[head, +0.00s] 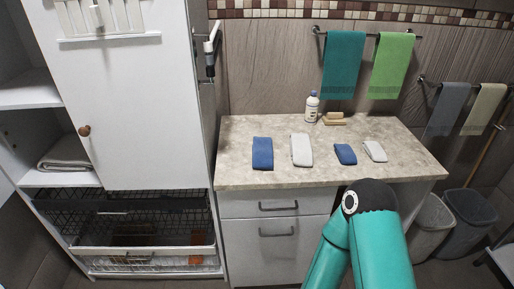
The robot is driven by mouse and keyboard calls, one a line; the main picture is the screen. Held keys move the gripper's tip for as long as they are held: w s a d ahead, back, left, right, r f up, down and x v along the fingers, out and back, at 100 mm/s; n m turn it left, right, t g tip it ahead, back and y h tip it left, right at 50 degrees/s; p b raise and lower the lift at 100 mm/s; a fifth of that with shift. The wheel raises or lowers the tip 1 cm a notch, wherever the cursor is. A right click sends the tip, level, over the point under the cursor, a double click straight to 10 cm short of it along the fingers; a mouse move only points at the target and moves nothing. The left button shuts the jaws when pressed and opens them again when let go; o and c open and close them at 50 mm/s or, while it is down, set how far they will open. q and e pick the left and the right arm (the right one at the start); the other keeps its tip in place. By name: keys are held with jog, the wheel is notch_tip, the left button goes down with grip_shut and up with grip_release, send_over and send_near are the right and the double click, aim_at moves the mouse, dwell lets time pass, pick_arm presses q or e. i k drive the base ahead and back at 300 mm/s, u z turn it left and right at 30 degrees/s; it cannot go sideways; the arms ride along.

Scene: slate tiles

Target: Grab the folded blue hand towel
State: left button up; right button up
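Two folded blue cloths lie flat on the speckled stone countertop (240,128). The larger, longer blue towel (262,153) is at the left end of the row, near the front edge. The smaller blue cloth (345,154) lies right of the middle. The larger one looks like the hand towel, the smaller like a washcloth. Neither of my grippers is in view. A teal arm link of mine rises at the bottom, in front of the counter, and touches neither blue cloth.
A folded white towel (301,150) lies between the blue ones, and a small white cloth (375,151) at the right. A bottle (312,107) and wooden brush (333,118) stand behind. A tall white cabinet (150,120) borders the counter's left. Bins (468,215) stand at right.

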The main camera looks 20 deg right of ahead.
aim_at(262, 149)
jog(key=i, duration=0.85)
jog(key=z, duration=0.05)
